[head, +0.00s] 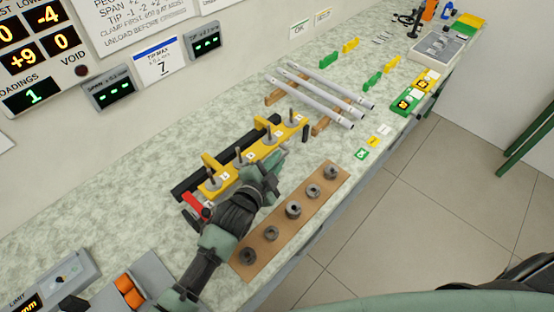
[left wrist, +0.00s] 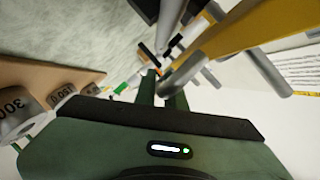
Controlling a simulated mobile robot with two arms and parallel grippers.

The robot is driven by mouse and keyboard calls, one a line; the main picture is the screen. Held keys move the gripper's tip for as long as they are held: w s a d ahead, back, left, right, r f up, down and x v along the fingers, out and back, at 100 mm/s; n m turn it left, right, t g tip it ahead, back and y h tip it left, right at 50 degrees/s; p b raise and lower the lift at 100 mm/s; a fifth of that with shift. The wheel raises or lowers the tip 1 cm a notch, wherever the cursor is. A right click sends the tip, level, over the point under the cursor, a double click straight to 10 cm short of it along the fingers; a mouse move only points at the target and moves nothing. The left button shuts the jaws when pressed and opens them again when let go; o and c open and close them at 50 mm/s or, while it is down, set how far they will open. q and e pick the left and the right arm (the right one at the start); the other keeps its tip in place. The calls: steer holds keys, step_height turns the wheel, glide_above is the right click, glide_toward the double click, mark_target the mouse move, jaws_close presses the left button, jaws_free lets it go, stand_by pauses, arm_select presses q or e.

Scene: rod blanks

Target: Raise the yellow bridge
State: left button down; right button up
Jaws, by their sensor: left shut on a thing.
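The yellow bridge (head: 265,151) runs along the bench beside dark supports, with several grey upright pegs and small white labels on it. It also shows large in the left wrist view (left wrist: 232,36), with grey pegs standing out from it. My left gripper (head: 277,163) is at the bridge's near side, around its middle. In the left wrist view its fingers (left wrist: 160,88) are close together at a grey peg (left wrist: 183,76) of the bridge. The arm hides part of the bridge. I cannot tell whether the bridge is clear of its supports. My right gripper is not in view.
A brown board (head: 273,236) with several grey ring weights lies along the bench's near edge. Silver rods (head: 330,86) rest on wooden rails farther off. A red clamp handle (head: 196,207) is at the bridge's left end. Small orange and grey boxes (head: 130,290) stand at lower left.

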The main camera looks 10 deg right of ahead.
mark_target(264, 150)
arm_select(q)
steer(key=r+p, duration=0.1)
steer(key=w+r+n+g+p, duration=0.1)
steer(key=r+p, duration=0.1)
steer(key=a+r+n+p, duration=0.1)
steer(key=r, duration=0.1)
steer(key=shift+w+a+r+g, duration=0.1)
steer(key=shift+w+r+g, duration=0.05)
steer(key=shift+w+g, duration=0.2)
steer(key=shift+w+a+r+n+g+h, duration=0.15)
steer(key=shift+w+a+r+n+g, duration=0.15)
steer(key=shift+w+r+n, duration=0.3)
steer(key=shift+w+a+r+n+g+h, duration=0.15)
steer(key=shift+w+a+r+n, duration=0.25)
steer(key=shift+w+r+n, duration=0.15)
steer(key=w+a+r+n+g+h+b, duration=0.2)
steer(key=w+a+r+n+g+b, duration=0.2)
steer(key=w+b, duration=0.6)
steer(key=shift+w+a+r+n+h+b, duration=0.3)
steer(key=shift+a+n+b, duration=1.1)
steer(key=shift+b, duration=1.7)
steer(key=shift+s+a+f, duration=0.1)
steer(key=shift+s, duration=0.05)
